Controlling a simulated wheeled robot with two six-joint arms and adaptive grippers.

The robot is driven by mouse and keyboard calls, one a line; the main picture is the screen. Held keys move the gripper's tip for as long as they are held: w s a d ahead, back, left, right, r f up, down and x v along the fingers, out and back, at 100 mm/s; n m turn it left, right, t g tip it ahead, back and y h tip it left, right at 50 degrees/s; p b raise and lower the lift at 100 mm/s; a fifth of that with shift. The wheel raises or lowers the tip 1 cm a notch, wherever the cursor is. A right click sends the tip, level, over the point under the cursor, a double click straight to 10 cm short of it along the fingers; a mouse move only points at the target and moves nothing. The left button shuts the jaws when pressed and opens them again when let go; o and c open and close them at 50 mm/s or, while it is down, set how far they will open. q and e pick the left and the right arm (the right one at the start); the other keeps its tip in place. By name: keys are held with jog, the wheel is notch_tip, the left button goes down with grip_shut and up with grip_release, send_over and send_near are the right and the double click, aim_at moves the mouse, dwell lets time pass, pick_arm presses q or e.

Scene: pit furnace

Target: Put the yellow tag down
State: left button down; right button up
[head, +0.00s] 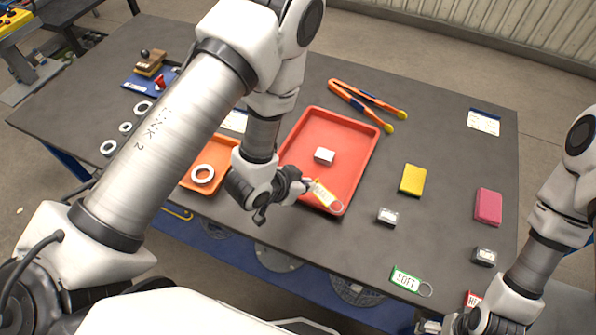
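The yellow tag (322,193), with writing and a ring, is at the fingertips of my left gripper (303,185), over the front part of the red tray (352,123). The gripper looks shut on the tag's upper left end; part of the fingers is hidden. I cannot tell whether the tag touches the tray. A green tag (406,279) marked SOFT lies near the table's front edge. A red tag (473,298) lies right of it, partly hidden by my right arm. My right gripper (455,325) is low at the picture's bottom edge, its fingers not clear.
A whitish block (324,156) lies in the red tray. An orange tray (224,151) with a white ring stands left, partly behind my arm. Tongs (366,104), a yellow block (412,180), a pink block (488,207) and small metal blocks (387,216) lie on the dark table.

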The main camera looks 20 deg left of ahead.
aim_at(303, 165)
pick_arm(q)
jog(key=w+a, duration=0.2)
jog(key=w, duration=0.1)
jog(key=w+a+f, duration=0.1)
jog(key=w, duration=0.1)
jog(key=shift+w, duration=0.1)
jog(key=w+a, duration=0.2)
jog(key=shift+w+a, duration=0.2)
jog(key=shift+a, duration=0.1)
jog(key=shift+a+f+b, duration=0.2)
jog(key=shift+b, duration=0.2)
notch_tip(303, 165, down, 3)
jog(key=shift+d+f+b, duration=0.1)
jog(key=shift+d+b, duration=0.05)
jog(key=shift+b, duration=1.1)
jog(key=shift+w+f, duration=0.15)
jog(key=shift+w, duration=0.05)
jog(key=c, duration=1.3)
grip_release()
jog(key=shift+s, duration=0.1)
pick_arm(e)
jog(key=f, duration=0.3)
jog(key=shift+w+f, duration=0.3)
